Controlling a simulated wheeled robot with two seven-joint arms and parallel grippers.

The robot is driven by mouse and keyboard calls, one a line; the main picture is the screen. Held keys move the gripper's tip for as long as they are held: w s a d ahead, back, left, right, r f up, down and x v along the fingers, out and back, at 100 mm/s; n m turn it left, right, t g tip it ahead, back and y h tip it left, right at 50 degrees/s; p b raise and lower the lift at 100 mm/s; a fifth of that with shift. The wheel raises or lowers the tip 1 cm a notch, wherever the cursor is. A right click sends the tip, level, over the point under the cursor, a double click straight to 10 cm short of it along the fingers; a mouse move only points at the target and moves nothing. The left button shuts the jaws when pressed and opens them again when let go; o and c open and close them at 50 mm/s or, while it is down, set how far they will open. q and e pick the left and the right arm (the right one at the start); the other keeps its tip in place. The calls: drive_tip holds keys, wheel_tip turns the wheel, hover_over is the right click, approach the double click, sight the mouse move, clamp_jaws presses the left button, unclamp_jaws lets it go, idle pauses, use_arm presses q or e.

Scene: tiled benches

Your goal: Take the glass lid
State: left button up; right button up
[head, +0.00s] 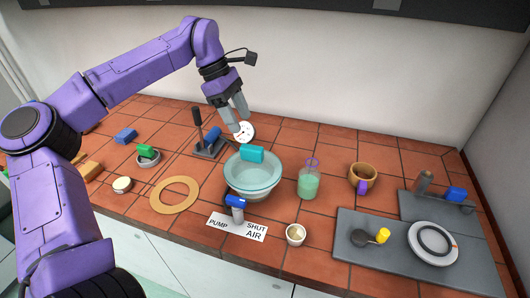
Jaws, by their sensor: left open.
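The glass lid (250,170) sits on a round glass vessel (254,190) on the tiled bench, just right of the picture's middle left. A teal block-shaped knob (252,154) stands on top of the lid. My left gripper (238,122) is open and empty. It points down, and in the picture it shows above the knob, apart from it and in front of a white dial gauge. My right gripper is not in view.
A dial gauge (246,131) and lever pump (207,145) stand behind. A tan ring (163,208) lies left; a green-filled container (308,184) stands right.

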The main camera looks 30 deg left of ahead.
sight(251, 147)
use_arm(q)
drive_tip(key=f, duration=0.1)
drive_tip(key=s+d+f, duration=0.1)
drive_tip(key=s+f, duration=0.1)
drive_tip(key=shift+d+p, duration=0.3)
drive_tip(key=shift+d, duration=0.05)
drive_tip(key=shift+s+d+f, duration=0.15)
drive_tip(key=shift+f, duration=0.15)
drive_tip(key=f, duration=0.1)
drive_tip(key=w+d+f+p, duration=0.1)
drive_tip(key=f, duration=0.1)
drive_tip(key=w+d+f+p, duration=0.1)
drive_tip(key=shift+w+f, duration=0.2)
drive_tip(key=shift+f, duration=0.1)
drive_tip(key=shift+d+f, duration=0.1)
drive_tip(key=shift+f, duration=0.15)
drive_tip(key=shift+s+r, duration=0.15)
drive_tip(key=shift+s, duration=0.25)
drive_tip(key=shift+w, duration=0.1)
clamp_jaws()
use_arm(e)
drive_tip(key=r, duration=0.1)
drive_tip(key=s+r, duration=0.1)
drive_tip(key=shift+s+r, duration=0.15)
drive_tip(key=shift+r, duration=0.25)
